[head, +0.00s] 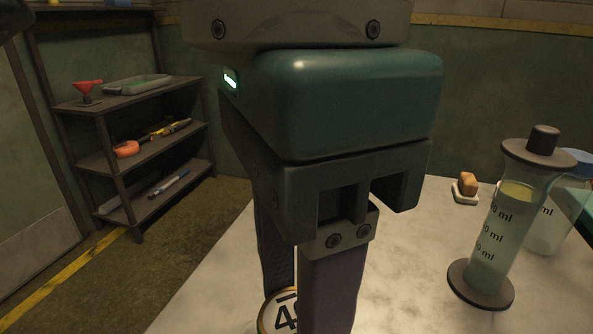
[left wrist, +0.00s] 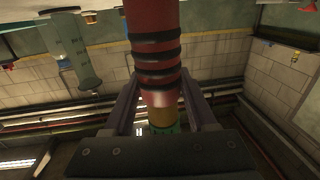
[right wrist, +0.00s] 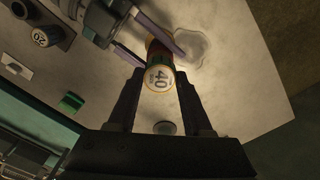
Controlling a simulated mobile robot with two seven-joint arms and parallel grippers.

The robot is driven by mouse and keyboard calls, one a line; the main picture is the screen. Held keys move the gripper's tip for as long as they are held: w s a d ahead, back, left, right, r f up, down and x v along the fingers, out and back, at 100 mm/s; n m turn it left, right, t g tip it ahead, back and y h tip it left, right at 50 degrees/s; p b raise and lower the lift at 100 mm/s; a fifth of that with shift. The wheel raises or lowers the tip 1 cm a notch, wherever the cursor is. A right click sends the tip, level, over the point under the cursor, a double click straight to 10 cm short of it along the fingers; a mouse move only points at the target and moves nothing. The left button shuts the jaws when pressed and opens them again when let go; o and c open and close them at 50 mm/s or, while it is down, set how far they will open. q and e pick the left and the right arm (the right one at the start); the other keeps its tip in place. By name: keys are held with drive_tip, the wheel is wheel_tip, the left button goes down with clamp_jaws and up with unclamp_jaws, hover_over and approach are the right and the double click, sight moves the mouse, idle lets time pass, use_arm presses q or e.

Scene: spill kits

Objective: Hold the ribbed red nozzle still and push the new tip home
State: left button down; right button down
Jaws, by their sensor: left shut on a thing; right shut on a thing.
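The red nozzle (left wrist: 155,55) with black ribs fills the middle of the left wrist view, and my left gripper (left wrist: 160,100) is shut on it. Beyond the nozzle's end are a yellow-orange band and a green part. My right gripper (head: 303,310) points down in the head view, shut around the tip, whose round white end is marked 40 (head: 280,313). The right wrist view shows this tip (right wrist: 159,82) between the fingers, in line with the nozzle. Whether it is fully seated I cannot tell. In the head view the nozzle and left gripper are hidden.
A measuring cylinder (head: 497,240) and a clear bottle (head: 549,225) stand at the table's right. A small tan block on a white base (head: 466,187) lies behind. Another piece marked 20 (right wrist: 40,38) and a green block (right wrist: 71,102) show in the right wrist view. Shelves (head: 140,157) stand left.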

drive_tip(key=shift+c, duration=1.2)
unclamp_jaws()
wheel_tip(320, 180, up, 7)
drive_tip(key=shift+r, duration=0.2)
use_arm(q)
drive_tip(key=shift+c, duration=0.6)
unclamp_jaws()
